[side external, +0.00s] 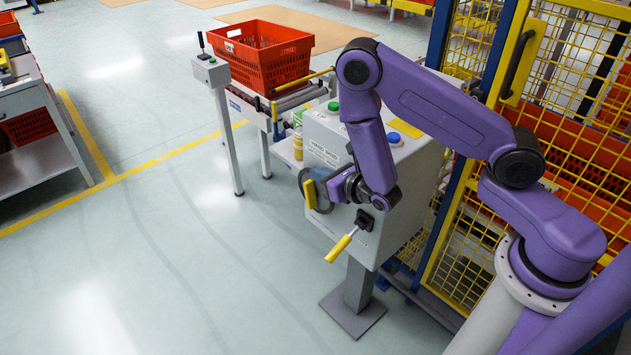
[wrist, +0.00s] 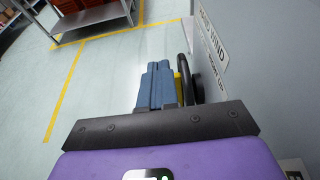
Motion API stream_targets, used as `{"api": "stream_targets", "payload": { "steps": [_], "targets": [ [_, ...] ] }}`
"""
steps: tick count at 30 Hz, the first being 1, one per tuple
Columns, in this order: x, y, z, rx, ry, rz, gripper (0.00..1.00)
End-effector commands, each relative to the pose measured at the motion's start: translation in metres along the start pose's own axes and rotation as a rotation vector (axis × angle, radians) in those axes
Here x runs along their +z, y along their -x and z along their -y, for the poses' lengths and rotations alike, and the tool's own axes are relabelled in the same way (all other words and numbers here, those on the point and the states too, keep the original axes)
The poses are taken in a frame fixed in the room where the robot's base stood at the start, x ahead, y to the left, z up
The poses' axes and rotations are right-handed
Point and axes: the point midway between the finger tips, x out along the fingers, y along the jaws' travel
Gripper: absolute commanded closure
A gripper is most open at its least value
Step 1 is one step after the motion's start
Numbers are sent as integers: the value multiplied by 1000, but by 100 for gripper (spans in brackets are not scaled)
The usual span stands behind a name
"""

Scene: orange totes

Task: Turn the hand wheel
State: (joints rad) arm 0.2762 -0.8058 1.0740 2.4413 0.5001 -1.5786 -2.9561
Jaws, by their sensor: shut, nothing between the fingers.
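The hand wheel (side external: 303,176) is a dark ring on the front of a grey box (side external: 385,215), with a yellow handle (side external: 309,194) on it. My gripper (side external: 318,188) is at the wheel, and my wrist covers part of the wheel in the side view. In the wrist view the blue fingers of my gripper (wrist: 159,68) are together with nothing between them. The wheel's dark rim (wrist: 185,80) stands just right of the fingers, edge-on, with a bit of its yellow handle (wrist: 178,88) beside them. I cannot tell whether the fingers touch it.
A yellow-handled lever (side external: 339,247) sticks out of the box below the wheel. Green (side external: 333,106) and blue (side external: 394,137) buttons are on its top. A red crate (side external: 270,72) rests on a conveyor behind. A yellow mesh fence (side external: 460,250) stands right. Floor left of the box is clear.

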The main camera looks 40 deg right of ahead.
Motion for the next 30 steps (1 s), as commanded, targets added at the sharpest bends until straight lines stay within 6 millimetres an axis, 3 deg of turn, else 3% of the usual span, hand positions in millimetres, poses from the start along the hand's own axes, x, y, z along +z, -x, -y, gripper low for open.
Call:
{"api": "stream_targets", "payload": {
  "steps": [3,16,17,20,21,26,30],
  "targets": [
    [14,18,0,1,0,0,100],
    [26,34,0,0,0,-1,100],
    [27,35,0,0,0,0,94],
    [27,36,-1,4,-20,-8,61],
    [27,37,-3,9,-45,-19,57],
    [25,42,-21,56,-267,-120,57],
    [21,57,-47,93,-560,-288,57]
  ]
}}
